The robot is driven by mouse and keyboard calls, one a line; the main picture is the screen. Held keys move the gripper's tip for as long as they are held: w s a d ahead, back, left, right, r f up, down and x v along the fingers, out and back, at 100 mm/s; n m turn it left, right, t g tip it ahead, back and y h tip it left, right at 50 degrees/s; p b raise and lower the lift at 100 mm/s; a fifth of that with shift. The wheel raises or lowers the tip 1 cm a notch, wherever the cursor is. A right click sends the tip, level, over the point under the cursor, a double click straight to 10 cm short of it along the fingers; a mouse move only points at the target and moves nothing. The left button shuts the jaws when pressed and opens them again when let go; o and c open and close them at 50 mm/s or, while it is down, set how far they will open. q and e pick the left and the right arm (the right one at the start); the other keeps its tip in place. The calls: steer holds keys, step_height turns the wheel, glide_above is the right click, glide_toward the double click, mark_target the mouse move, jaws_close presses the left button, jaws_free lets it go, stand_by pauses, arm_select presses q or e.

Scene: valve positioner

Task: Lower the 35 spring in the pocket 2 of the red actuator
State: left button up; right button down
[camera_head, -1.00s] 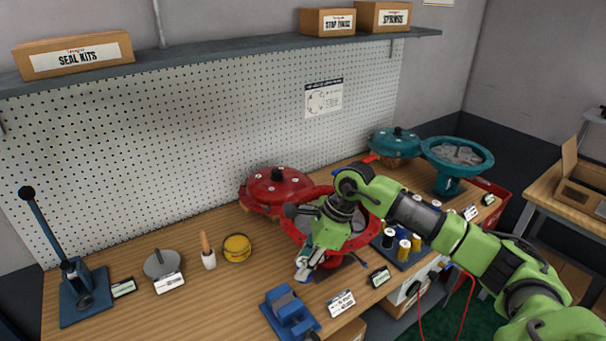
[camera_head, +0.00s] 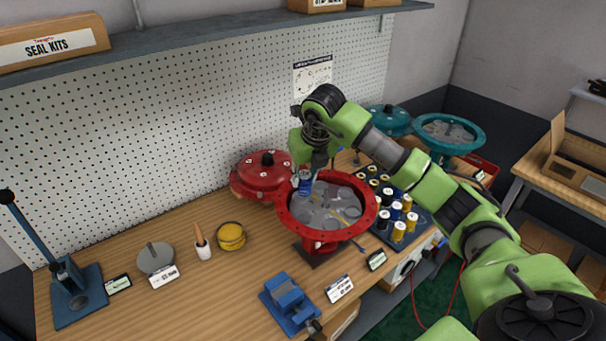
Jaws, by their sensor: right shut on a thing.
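The red actuator (camera_head: 327,238) stands open on the bench, its round bowl showing grey pockets inside. My right gripper (camera_head: 305,172) is over the bowl's back left rim, pointing down. It is shut on a blue spring (camera_head: 305,186), which is upright at the back left of the bowl's inside. I cannot tell whether the spring touches the pocket floor. The number on the spring and the pocket numbers are too small to read. My left gripper is not in view.
The red cover (camera_head: 262,177) sits behind the bowl at left. A spring tray (camera_head: 424,222) with black, blue, white and yellow springs stands at right. A blue vise (camera_head: 288,302) is in front. The teal actuator (camera_head: 449,133) stands farther back.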

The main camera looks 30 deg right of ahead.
mark_target(304, 195)
steer(key=shift+w+f+b, duration=0.1)
steer(key=shift+f+b, duration=1.65)
steer(key=shift+f, duration=1.6)
steer(key=shift+r, duration=0.15)
steer(key=shift+b, duration=0.3)
steer(key=shift+f, duration=0.25)
steer(key=shift+f+b, duration=1.35)
steer(key=shift+f, duration=0.15)
steer(key=c, duration=1.6)
jaws_free()
steer(key=shift+c, duration=0.2)
steer(key=shift+r, duration=0.1)
